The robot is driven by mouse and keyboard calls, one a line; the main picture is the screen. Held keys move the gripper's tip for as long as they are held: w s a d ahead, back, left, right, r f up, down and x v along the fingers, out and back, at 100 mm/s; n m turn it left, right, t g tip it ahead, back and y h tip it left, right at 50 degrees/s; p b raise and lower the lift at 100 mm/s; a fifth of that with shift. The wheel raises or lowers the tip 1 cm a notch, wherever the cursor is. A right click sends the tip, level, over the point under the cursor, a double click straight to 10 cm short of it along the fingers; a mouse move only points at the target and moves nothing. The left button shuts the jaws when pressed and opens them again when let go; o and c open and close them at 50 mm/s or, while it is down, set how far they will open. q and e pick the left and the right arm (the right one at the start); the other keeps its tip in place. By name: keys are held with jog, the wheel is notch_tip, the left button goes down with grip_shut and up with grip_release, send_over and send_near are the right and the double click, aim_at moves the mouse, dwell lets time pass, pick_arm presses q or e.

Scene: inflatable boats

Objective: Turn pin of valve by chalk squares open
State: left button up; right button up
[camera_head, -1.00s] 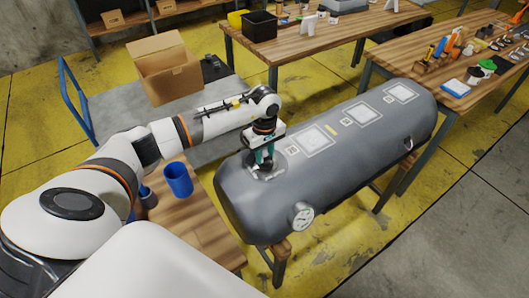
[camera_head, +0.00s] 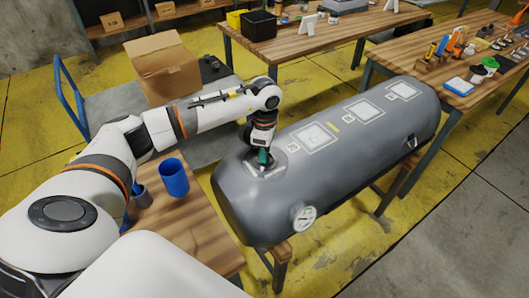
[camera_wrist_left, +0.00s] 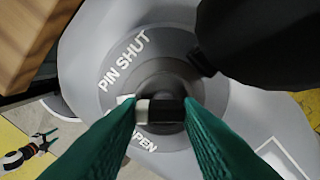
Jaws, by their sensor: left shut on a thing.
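The valve (camera_wrist_left: 178,84) is a round grey fitting set in the grey inflatable tube (camera_head: 345,157), at the end of the row of chalk squares (camera_head: 314,137). Its ring reads "PIN SHUT" at the upper left and, partly covered, "OPEN" below in the left wrist view. My left gripper (camera_head: 264,160) points down onto the valve. In the left wrist view its teal fingers (camera_wrist_left: 160,113) are shut on the valve's pin (camera_wrist_left: 168,110), which shows as a white and black piece between the tips. My right gripper is not in view.
A pressure gauge (camera_head: 303,217) sits on the tube's near side. A blue cup (camera_head: 174,178) stands on the wooden bench at the left. A cardboard box (camera_head: 164,70) lies on the cart behind my arm. Pliers (camera_wrist_left: 30,150) show at lower left in the left wrist view.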

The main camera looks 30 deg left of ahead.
pick_arm(q)
jog(key=n+b, duration=0.1)
jog(key=n, duration=0.3)
jog(key=shift+w+n, duration=0.1)
jog(key=shift+n, duration=0.3)
jog(key=n+b, duration=0.1)
jog(key=n, duration=0.3)
jog(key=shift+d+n, duration=0.1)
jog(key=shift+n, duration=0.2)
jog(key=shift+w+r, duration=0.1)
jog(key=o, duration=1)
notch_tip(320, 180, up, 12)
jog(key=shift+f+b, duration=0.1)
jog(key=shift+b, duration=1.1)
